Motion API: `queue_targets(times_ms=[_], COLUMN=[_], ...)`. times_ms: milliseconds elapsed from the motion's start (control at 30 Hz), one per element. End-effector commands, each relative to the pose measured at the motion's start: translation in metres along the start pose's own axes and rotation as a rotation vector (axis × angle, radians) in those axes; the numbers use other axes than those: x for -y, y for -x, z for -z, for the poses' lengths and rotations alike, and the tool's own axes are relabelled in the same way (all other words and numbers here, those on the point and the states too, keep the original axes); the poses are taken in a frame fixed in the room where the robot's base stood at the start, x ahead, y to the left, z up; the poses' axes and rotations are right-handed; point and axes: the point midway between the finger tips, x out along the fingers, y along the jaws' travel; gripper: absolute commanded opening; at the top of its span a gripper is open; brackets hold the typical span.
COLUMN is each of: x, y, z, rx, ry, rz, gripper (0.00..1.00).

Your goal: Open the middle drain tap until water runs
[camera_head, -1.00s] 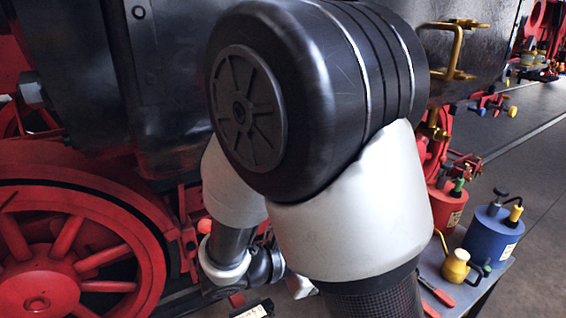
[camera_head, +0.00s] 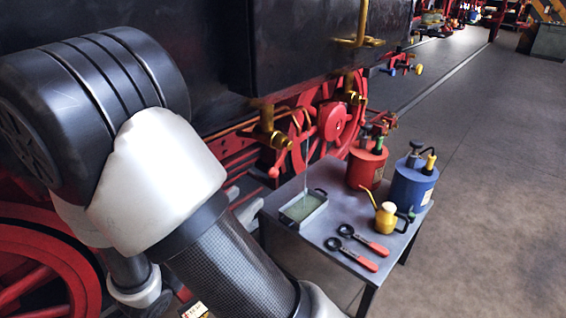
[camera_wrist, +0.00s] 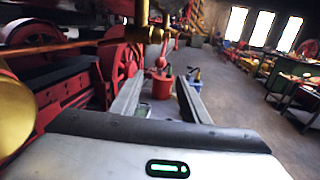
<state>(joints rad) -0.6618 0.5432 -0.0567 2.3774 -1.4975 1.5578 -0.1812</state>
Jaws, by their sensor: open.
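In the head view a brass drain tap (camera_head: 266,130) hangs below the black cylinder block. A thin stream of water (camera_head: 306,160) falls from its spout into a small metal tray (camera_head: 316,212) holding greenish liquid. A red-ended lever (camera_head: 275,168) shows below the tap. Another brass tap (camera_head: 352,88) is farther along. I cannot tell whether my arm hides another. My gripper (camera_wrist: 161,79) is open and empty in the wrist view, below a brass tap (camera_wrist: 147,35) with a red knob (camera_wrist: 160,62). The gripper itself is hidden in the head view.
The grey table (camera_head: 330,262) holds the tray, red-handled tools (camera_head: 362,252), a yellow oil can (camera_head: 385,218), a red can (camera_head: 366,166) and a blue can (camera_head: 411,186). A rounded brass part (camera_wrist: 14,112) is close at the wrist view's left. Open floor lies to the right.

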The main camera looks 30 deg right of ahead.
Motion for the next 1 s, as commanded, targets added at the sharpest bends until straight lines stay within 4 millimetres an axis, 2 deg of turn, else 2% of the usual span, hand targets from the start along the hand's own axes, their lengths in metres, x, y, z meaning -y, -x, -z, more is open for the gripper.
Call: queue_targets(times_ms=[167,700,833,1000], x=[0.002,0.002,0.001,0.001], y=[-0.026,-0.14,-0.157,-0.169], z=[0.0,0.0,0.0,0.0], rx=[0.001,0.001,0.0,0.0], ry=[0.0,0.0,0.0,0.001], rz=[0.007,0.004,0.003,0.002], gripper=[0.42,0.42,0.42,0.42])
